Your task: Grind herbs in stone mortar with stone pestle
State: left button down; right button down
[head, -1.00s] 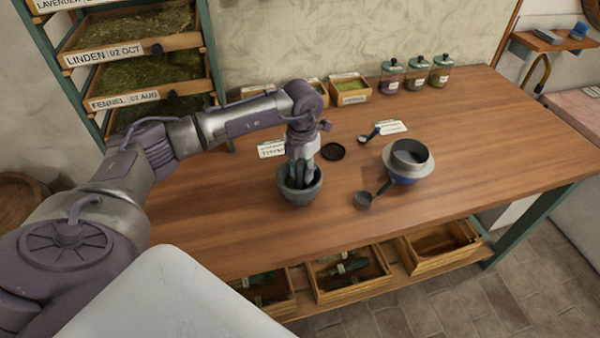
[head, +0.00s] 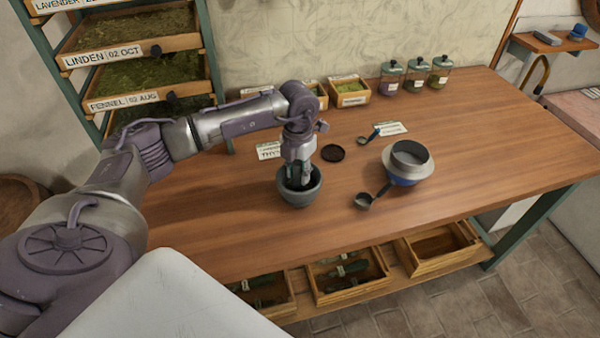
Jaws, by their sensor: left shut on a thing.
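The stone mortar (head: 301,199) is a dark grey bowl standing upright on the wooden table. My left gripper (head: 299,178) points down into the mortar's mouth, with its fingertips inside or at the rim. It is shut on the pestle, which is mostly hidden by the fingers and the mortar wall. The herbs inside the mortar cannot be made out from here. My right gripper is not in view.
A blue and grey bowl with a sieve (head: 408,164) stands right of the mortar, with a small scoop (head: 364,201) between. A dark disc (head: 332,153), label cards, glass jars (head: 415,76) and small boxes (head: 348,91) lie behind. The right table top is clear.

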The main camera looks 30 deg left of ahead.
pick_arm(q)
jog(key=shift+s+d+f, duration=0.15)
jog(key=shift+s+d, duration=0.2)
jog(key=shift+s, duration=0.15)
jog(key=shift+w, duration=0.6)
jog(key=shift+s+a, duration=0.4)
jog(key=shift+w+d, duration=0.15)
jog(key=shift+d, duration=0.5)
jog(key=shift+w+a+b, duration=0.2)
jog(key=shift+a+b, duration=0.15)
jog(key=shift+a, duration=0.25)
jog(key=shift+s+d, duration=0.3)
jog(key=shift+s, duration=0.2)
jog(key=shift+w, duration=0.6)
jog(key=shift+s+a, duration=0.3)
jog(key=shift+s, duration=0.1)
jog(key=shift+d, duration=0.55)
jog(key=shift+w+a+b, duration=0.35)
jog(key=shift+a, duration=0.2)
jog(key=shift+s+d, duration=0.35)
jog(key=shift+s, duration=0.3)
